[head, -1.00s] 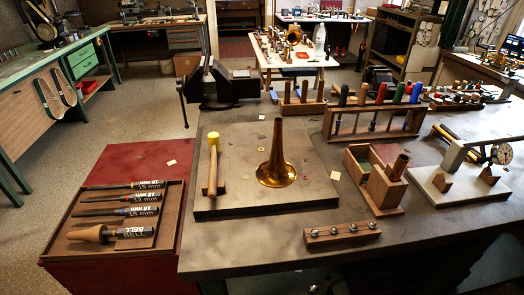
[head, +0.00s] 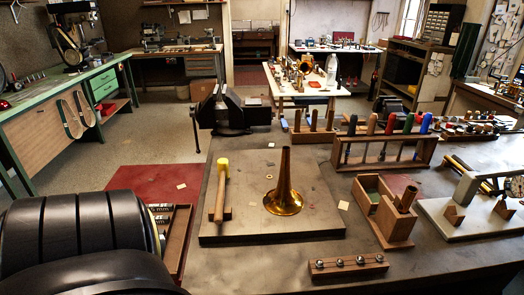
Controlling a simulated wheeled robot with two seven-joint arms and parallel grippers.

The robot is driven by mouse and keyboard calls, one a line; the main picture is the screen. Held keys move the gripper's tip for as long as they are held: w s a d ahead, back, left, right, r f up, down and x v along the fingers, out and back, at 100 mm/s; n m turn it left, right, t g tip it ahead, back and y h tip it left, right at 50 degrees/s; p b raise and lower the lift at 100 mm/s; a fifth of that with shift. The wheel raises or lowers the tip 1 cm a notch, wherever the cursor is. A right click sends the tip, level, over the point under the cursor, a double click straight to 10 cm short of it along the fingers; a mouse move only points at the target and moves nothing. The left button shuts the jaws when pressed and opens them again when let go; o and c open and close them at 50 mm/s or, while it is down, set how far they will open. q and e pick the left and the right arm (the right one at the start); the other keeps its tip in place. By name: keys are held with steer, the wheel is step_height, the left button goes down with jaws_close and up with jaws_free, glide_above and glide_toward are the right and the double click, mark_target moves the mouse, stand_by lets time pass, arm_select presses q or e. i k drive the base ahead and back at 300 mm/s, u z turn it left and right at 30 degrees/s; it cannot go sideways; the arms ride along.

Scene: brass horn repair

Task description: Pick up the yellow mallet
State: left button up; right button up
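The yellow mallet (head: 221,190) lies on a flat grey board (head: 320,222) on the bench. Its yellow head points away from me and its wooden handle points toward me, over a small wooden rest. A brass horn bell (head: 284,195) stands flare-down on the same board, to the right of the mallet and apart from it. A large black ribbed part, which looks like my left arm, fills the lower left of the head view. Neither gripper shows.
A black vise (head: 240,110) stands behind the board. A tool rack (head: 385,152), an open wooden box (head: 378,215) and a strip with metal balls (head: 346,265) surround it to the right and front. The black part mostly hides a tool tray (head: 176,240) on the red cabinet (head: 140,178).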

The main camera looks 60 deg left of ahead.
mark_target(224, 168)
steer(key=k, duration=0.8)
steer(key=u, duration=1)
steer(key=i, duration=0.45)
steer(key=z, duration=0.05)
